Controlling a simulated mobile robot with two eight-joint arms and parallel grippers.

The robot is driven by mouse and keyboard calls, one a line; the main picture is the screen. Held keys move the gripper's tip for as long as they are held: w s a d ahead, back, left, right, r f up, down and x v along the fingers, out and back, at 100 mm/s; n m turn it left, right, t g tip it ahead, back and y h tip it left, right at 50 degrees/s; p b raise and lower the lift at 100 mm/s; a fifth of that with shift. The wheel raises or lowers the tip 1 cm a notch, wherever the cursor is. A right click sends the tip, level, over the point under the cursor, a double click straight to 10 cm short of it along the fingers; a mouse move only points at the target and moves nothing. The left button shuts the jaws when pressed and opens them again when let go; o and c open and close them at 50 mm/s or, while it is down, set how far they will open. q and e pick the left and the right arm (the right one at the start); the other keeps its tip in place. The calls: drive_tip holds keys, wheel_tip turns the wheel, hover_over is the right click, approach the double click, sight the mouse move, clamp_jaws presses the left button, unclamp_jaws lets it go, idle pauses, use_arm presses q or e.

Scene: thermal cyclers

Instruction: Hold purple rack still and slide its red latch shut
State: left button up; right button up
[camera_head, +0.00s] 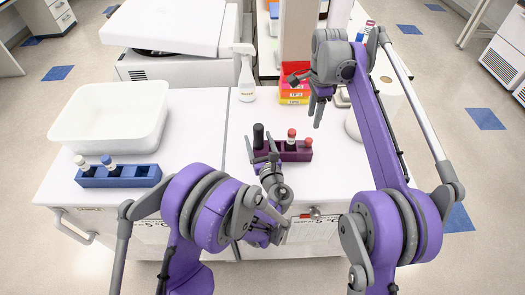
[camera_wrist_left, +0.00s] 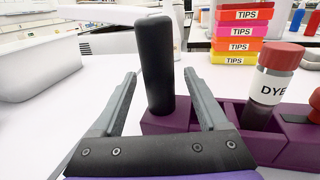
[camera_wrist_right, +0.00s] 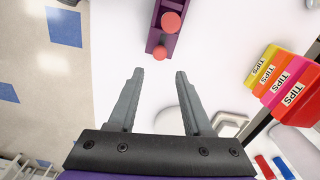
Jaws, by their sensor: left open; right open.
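The purple rack (camera_head: 298,155) stands on the white bench; it also shows in the left wrist view (camera_wrist_left: 232,112) and right wrist view (camera_wrist_right: 172,40). A black upright post (camera_wrist_left: 158,65) rises at its left end, with a red-capped DYE vial (camera_wrist_left: 272,85) further right. A smaller red knob (camera_head: 308,141) is at the rack's right end; I cannot tell whether it is the latch. My left gripper (camera_head: 261,148) is open, its fingers on either side of the post, contact unclear. My right gripper (camera_head: 316,112) is open and empty, above and behind the rack's right end.
A blue rack with vials (camera_head: 118,178) and a white tub (camera_head: 108,112) stand on the left of the bench. A spray bottle (camera_head: 246,78) and stacked tip boxes (camera_head: 294,88) are behind the purple rack. A white cylinder (camera_head: 376,105) stands at right. Bench space left of the rack is clear.

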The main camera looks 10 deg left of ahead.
use_arm(q)
drive_tip(key=shift+x, duration=1.6)
clamp_jaws()
